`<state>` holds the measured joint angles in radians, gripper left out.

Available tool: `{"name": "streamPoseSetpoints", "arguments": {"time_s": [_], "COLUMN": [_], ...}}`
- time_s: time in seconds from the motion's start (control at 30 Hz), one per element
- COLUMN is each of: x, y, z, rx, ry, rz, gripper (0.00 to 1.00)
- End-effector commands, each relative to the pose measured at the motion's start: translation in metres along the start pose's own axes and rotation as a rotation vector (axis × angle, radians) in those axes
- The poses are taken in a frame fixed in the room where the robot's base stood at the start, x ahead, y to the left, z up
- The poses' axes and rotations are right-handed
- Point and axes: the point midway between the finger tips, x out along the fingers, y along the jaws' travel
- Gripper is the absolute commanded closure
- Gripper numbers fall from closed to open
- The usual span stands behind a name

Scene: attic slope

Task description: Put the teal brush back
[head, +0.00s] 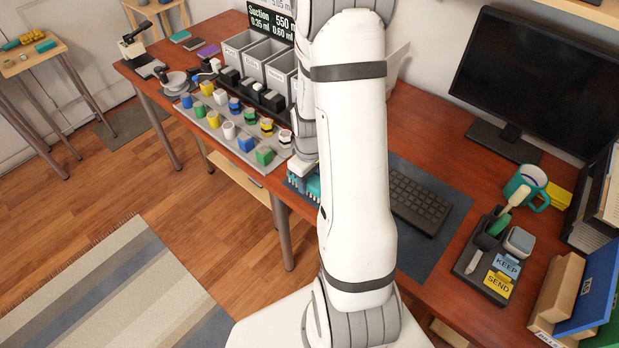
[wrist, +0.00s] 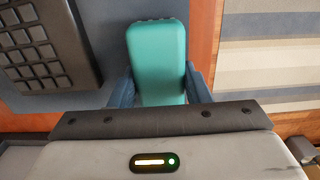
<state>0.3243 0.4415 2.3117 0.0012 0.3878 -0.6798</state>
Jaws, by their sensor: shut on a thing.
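My gripper (wrist: 160,84) is shut on the teal brush (wrist: 157,50), with a blue finger on each side of it in the wrist view. Its smooth teal top faces the camera; its underside is hidden there. In the head view my arm covers most of the gripper, and part of the teal brush (head: 313,186) shows at the left of the arm, over the desk mat by the front edge. I cannot tell whether the brush touches the mat.
A keyboard (head: 419,201) lies on the dark mat right of my arm. A dark tray (head: 466,264) with a green-handled tool and SEND and KEEP cards is farther right, near a teal mug (head: 524,185). A grey board (head: 213,132) with several coloured blocks is left.

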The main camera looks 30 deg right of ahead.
Motion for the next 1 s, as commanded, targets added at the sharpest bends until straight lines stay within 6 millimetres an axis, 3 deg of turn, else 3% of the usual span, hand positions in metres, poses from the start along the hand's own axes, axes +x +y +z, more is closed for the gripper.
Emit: {"name": "streamPoseSetpoints", "arguments": {"time_s": [0.93,0.97,1.0], "x": [0.0062,0.0061,0.0055], "y": [-0.0003,-0.0003,-0.0003], "z": [-0.0004,-0.0004,-0.0004], "rx": [0.000,0.000,0.000], "ry": [0.000,0.000,0.000], "rz": [0.000,0.000,0.000], "gripper": [0.77,0.56,0.53]}}
